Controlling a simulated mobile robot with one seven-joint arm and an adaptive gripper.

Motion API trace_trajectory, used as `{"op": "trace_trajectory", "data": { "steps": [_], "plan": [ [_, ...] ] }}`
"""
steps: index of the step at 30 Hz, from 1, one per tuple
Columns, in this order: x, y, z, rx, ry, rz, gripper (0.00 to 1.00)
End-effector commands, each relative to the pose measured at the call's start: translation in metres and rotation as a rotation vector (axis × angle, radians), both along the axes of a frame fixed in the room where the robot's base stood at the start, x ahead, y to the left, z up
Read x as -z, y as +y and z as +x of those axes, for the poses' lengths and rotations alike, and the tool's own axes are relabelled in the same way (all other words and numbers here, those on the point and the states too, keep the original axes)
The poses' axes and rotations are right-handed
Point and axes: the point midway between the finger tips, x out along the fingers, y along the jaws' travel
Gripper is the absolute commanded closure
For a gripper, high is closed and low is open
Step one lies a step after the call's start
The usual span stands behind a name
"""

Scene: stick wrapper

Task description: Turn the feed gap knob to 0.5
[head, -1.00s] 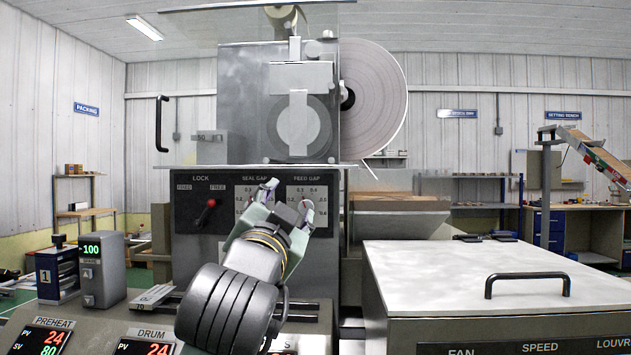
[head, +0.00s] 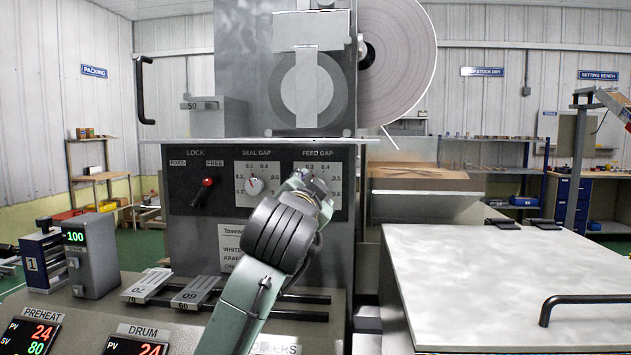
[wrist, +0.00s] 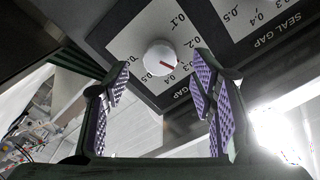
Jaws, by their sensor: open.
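The feed gap dial (head: 337,170) is a white scale plate on the dark front panel, at its right. My gripper (head: 308,182) is in front of it and hides its knob in the head view. In the wrist view the round white feed gap knob (wrist: 160,58) shows with a short red mark, pointing towards the low numbers near 0.2 and 0.3; the exact reading is unclear. My gripper (wrist: 161,72) is open there, one purple-padded finger on each side of the view, with the knob between and just beyond the fingertips. I see no contact.
The seal gap knob (head: 255,186) and its dial sit close by on the left. Further left is the red lock lever (head: 206,183). A metal ledge (head: 260,140) juts out above the panel. A pale lid (head: 490,280) with a black handle lies at the right.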

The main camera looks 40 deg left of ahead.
Motion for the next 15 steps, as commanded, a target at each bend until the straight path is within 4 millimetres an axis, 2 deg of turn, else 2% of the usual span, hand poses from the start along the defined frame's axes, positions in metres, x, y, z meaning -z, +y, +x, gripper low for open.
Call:
{"op": "trace_trajectory", "data": {
  "steps": [6, 15],
  "plan": [
    [-0.002, 0.015, 0.026, 0.000, 0.000, 0.000, 0.49],
    [0.000, 0.019, 0.034, 0.000, -0.001, 0.001, 0.49]
  ]
}}
